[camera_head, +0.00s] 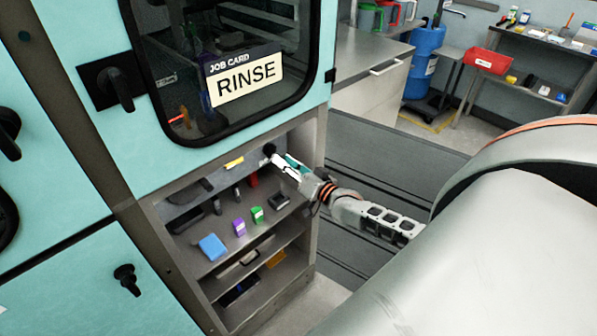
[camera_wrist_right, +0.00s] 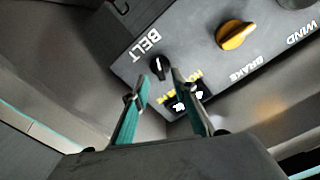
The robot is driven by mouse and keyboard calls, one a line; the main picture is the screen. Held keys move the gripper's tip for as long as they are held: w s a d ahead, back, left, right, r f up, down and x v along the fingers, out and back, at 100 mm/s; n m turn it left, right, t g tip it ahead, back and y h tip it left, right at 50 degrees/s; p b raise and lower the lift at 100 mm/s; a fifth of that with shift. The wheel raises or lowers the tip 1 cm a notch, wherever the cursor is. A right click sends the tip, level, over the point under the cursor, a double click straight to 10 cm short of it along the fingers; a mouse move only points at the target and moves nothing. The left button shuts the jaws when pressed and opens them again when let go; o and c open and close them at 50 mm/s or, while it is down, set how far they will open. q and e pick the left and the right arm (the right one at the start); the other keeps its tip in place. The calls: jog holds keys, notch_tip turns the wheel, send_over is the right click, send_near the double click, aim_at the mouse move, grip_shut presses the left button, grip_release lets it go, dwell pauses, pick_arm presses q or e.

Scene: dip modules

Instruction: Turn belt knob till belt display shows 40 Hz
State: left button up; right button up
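In the right wrist view the panel shows tilted and upside down. The black belt knob (camera_wrist_right: 160,68), with a white pointer line, sits beside the word BELT. My right gripper (camera_wrist_right: 160,80) is open, with its two teal fingers apart and their tips near the knob, one to each side. I cannot tell if they touch it. The small dark belt display (camera_wrist_right: 190,96) has yellow and white marks and is partly covered by a finger; its value is unreadable. In the head view my right gripper (camera_head: 286,163) reaches the panel at the cabinet opening. My left gripper is not in view.
A yellow brake knob (camera_wrist_right: 235,35) sits on the same panel. Below the panel, shelves hold a blue box (camera_head: 212,247), a purple box (camera_head: 239,227) and a green box (camera_head: 257,214). A RINSE job card (camera_head: 246,78) is on the window above.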

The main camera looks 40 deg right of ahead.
jog(key=s, duration=0.6)
jog(key=shift+s+d, duration=0.25)
jog(key=shift+s, duration=0.1)
jog(key=s+a+f+n+g, duration=0.3)
jog(key=s+a+f, duration=0.5)
jog(key=s+a, duration=0.3)
jog(key=s+a+f+n+g, duration=0.4)
jog(key=s+a+f, duration=0.5)
jog(key=s, duration=0.3)
jog(key=shift+a+f+n+g, duration=0.25)
jog(key=shift+a+n+g, duration=0.05)
jog(key=shift+a+n, duration=0.6)
